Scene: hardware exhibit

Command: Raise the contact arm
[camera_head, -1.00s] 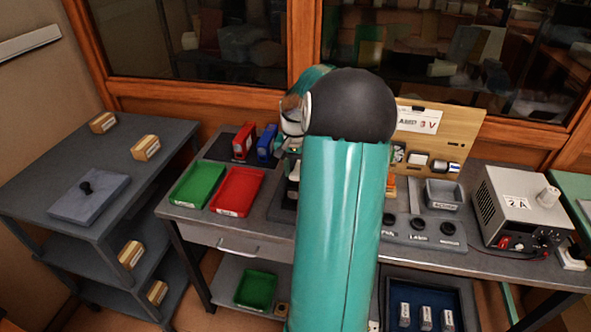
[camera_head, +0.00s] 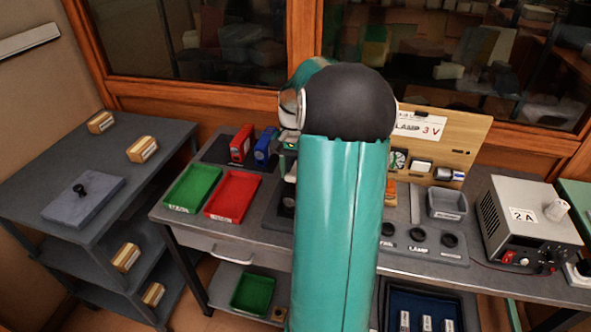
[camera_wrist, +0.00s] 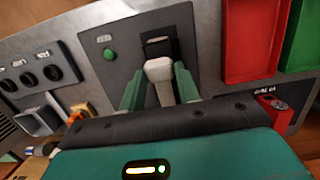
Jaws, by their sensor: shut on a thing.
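The contact arm shows in the wrist view as a pale, blunt handle (camera_wrist: 159,69) in front of a dark slot on a grey plate (camera_wrist: 128,35). A green button or lamp (camera_wrist: 109,54) sits on the plate left of it. My gripper (camera_wrist: 160,88) has its two green fingers on either side of the handle and is shut on it. How far the contact arm is raised is hard to tell. In the head view my own arm hides most of the gripper and the handle.
A red tray (camera_head: 233,196) and a green tray (camera_head: 192,189) lie left of my arm on the bench. Red (camera_head: 242,144) and blue (camera_head: 266,146) blocks stand behind them. A grey power supply (camera_head: 527,222), a grey bin (camera_head: 446,203) and a wooden panel (camera_head: 462,134) are at right.

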